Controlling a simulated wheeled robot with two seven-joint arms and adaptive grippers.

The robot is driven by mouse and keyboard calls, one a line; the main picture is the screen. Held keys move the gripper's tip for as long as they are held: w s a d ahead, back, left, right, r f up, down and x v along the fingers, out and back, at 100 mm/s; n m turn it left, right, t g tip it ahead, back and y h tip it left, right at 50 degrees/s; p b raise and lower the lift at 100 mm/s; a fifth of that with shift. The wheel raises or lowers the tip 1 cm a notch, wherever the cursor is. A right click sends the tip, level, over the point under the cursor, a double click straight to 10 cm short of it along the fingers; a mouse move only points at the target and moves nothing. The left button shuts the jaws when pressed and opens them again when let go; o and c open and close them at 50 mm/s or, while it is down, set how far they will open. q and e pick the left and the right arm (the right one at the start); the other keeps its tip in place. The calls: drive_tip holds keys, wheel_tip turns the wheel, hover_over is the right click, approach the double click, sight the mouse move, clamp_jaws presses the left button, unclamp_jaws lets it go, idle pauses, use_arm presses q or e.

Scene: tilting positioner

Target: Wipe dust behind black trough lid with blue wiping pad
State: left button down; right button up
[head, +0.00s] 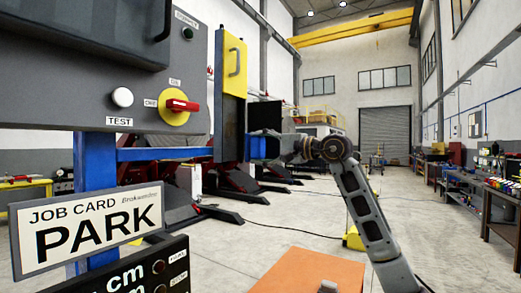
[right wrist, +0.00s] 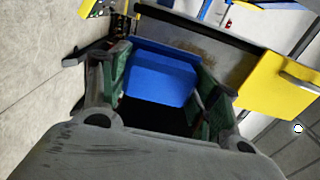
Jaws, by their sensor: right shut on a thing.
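The blue wiping pad (right wrist: 160,78) is between the green-lined fingers of my right gripper (right wrist: 163,88), which is shut on it. In the head view the pad (head: 258,147) shows at the gripper's left end, beside the tall narrow panel. A brown dust patch (right wrist: 196,47) lies on a grey surface just past the pad in the right wrist view. Whether the pad touches that surface I cannot tell. A black panel (head: 266,115), perhaps the trough lid, stands above the pad in the head view. My left gripper is not in view.
A yellow cover with a handle (head: 236,66) is on the tall panel; it also shows in the right wrist view (right wrist: 280,87). A grey control box (head: 60,95) with a red switch and a PARK card (head: 88,230) fill the left. An orange surface (head: 318,272) is in front.

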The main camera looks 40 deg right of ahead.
sight(245, 147)
drive_tip(key=shift+w, duration=0.1)
drive_tip(key=shift+r, duration=0.1)
drive_tip(key=shift+w, duration=0.1)
drive_tip(key=shift+w+a+p, duration=0.2)
drive_tip(key=shift+w+p, duration=0.1)
drive_tip(key=shift+p, duration=0.05)
drive_tip(key=shift+w+a+p, duration=0.2)
drive_tip(key=shift+w+p, duration=0.15)
drive_tip(key=shift+w, duration=0.2)
drive_tip(key=shift+w+a, duration=0.15)
drive_tip(key=shift+w, duration=0.1)
drive_tip(key=p+x, duration=0.2)
drive_tip(key=x, duration=0.1)
drive_tip(key=shift+w, duration=0.1)
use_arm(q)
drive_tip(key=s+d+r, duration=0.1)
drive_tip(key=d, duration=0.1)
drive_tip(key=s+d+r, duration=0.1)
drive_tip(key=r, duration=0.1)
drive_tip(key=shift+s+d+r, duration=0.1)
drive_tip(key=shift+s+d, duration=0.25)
